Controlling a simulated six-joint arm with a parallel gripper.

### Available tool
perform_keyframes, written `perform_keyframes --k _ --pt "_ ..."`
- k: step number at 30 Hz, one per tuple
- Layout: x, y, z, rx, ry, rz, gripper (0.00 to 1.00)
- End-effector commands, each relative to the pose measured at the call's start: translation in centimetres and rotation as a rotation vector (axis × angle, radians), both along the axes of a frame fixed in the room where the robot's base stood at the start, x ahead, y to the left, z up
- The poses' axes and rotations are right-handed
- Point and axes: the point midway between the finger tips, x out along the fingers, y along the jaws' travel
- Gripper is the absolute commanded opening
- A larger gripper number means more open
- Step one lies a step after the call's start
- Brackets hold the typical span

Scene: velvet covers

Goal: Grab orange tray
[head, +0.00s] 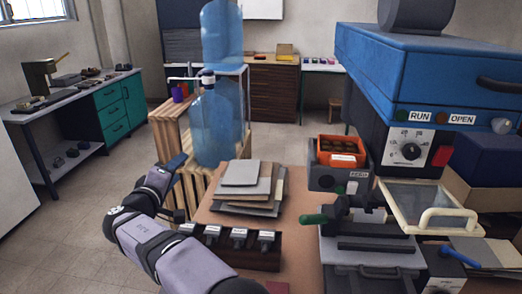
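The orange tray (342,159) sits on a dark scale-like device at the back right of the brown worktop, and it holds several dark brown pieces. A white label shows on its front. My gripper (178,162) is in the left middle of the head view, at the dark end of my grey arm, in front of the wooden slatted stand. It is well left of the tray and apart from it. Its fingers are too small and dark to tell whether they are open or shut.
A large blue machine (430,85) overhangs right of the tray. A green-handled device (325,215) stands in front.

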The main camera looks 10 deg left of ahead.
Motion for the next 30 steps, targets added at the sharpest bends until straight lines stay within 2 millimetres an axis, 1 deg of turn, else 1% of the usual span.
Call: perform_keyframes --k 1,2,3,4,5,6,8,9,11,12,14,15,18,19,21,25,30 --pt "1.3 -4.5 3.3 0.142 -0.013 -0.132 0.49" --pt "1.8 -7.3 4.8 0.231 -0.021 -0.215 0.49" --pt "2.1 -10.9 6.7 0.351 -0.038 -0.326 0.49" --pt "2.2 -13.7 8.0 0.442 -0.052 -0.408 0.49" --pt "2.0 -16.5 9.3 0.534 -0.071 -0.493 0.49" --pt "1.5 -20.1 10.7 0.654 -0.098 -0.604 0.49" --pt "0.3 -25.0 12.6 0.823 -0.148 -0.764 0.49" --pt "-0.8 -28.0 13.6 0.928 -0.184 -0.863 0.49" --pt "-2.6 -31.8 14.8 1.069 -0.242 -1.002 0.49" --pt "-4.0 -34.0 15.5 1.152 -0.281 -1.088 0.49" --pt "-6.0 -36.8 16.4 1.266 -0.339 -1.209 0.49" --pt "-7.3 -38.5 17.0 1.336 -0.377 -1.288 0.49" --pt "-10.5 -41.7 18.7 1.488 -0.462 -1.49 0.49" --pt "-11.1 -42.1 19.0 1.518 -0.475 -1.54 0.49" --pt "-11.4 -42.3 19.3 1.549 -0.474 -1.612 0.49" --pt "-10.9 -42.1 19.7 1.572 -0.433 -1.705 0.49" --pt "-9.3 -41.0 20.2 1.576 -0.329 -1.805 0.49"
